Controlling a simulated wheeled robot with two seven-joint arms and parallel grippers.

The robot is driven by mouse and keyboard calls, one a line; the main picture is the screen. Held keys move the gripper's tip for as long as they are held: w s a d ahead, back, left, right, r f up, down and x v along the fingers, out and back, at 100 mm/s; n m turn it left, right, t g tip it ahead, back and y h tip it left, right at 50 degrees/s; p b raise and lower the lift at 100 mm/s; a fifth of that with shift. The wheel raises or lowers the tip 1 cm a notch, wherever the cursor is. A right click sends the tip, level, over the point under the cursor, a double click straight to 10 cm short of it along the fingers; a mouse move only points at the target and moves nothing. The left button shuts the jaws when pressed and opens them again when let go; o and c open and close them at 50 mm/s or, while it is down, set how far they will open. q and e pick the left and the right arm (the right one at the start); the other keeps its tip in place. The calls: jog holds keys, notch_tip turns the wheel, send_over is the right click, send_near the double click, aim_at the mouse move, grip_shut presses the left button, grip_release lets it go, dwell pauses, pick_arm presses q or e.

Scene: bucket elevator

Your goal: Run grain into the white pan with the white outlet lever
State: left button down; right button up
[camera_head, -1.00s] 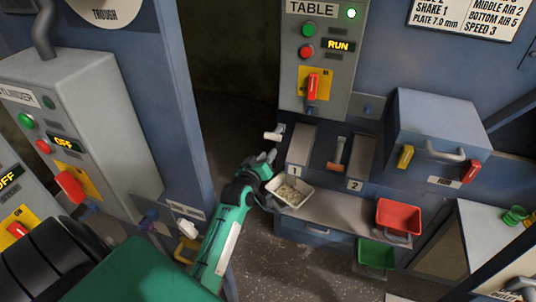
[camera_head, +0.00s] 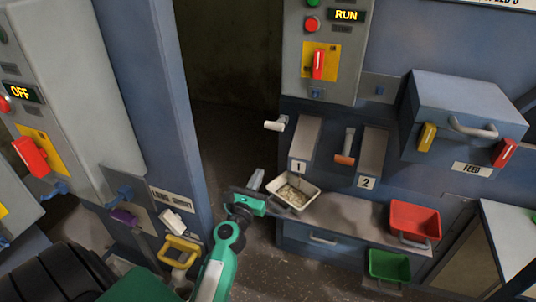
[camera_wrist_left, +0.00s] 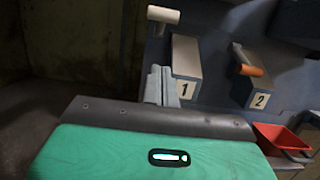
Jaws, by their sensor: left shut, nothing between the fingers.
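The white pan (camera_head: 284,203) sits on the ledge below chute 1 and holds a layer of pale grain. The white outlet lever (camera_head: 275,125) sticks out to the left of chute 1 (camera_head: 302,142); it also shows at the top of the left wrist view (camera_wrist_left: 163,14). My left gripper (camera_head: 256,179) is shut and empty, just left of the white pan and below the lever, apart from the lever. Its fingertips (camera_wrist_left: 160,84) show left of chute 1 in the left wrist view, where the white pan is hidden. My right gripper is not in view.
An orange-tipped lever (camera_head: 345,158) stands between chutes 1 and 2. A red pan (camera_head: 415,218) is on the ledge's right, with a green pan (camera_head: 389,266) below it. A blue post (camera_head: 150,100) stands left of my arm. A dark open gap lies behind my gripper.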

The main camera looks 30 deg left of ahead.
pick_arm(q)
jog(key=p, duration=0.5)
send_near(279, 122)
jog(key=w+a, duration=0.1)
jog(key=w, duration=0.2)
jog(key=shift+w+a+f, duration=0.15)
jog(key=shift+f, duration=0.1)
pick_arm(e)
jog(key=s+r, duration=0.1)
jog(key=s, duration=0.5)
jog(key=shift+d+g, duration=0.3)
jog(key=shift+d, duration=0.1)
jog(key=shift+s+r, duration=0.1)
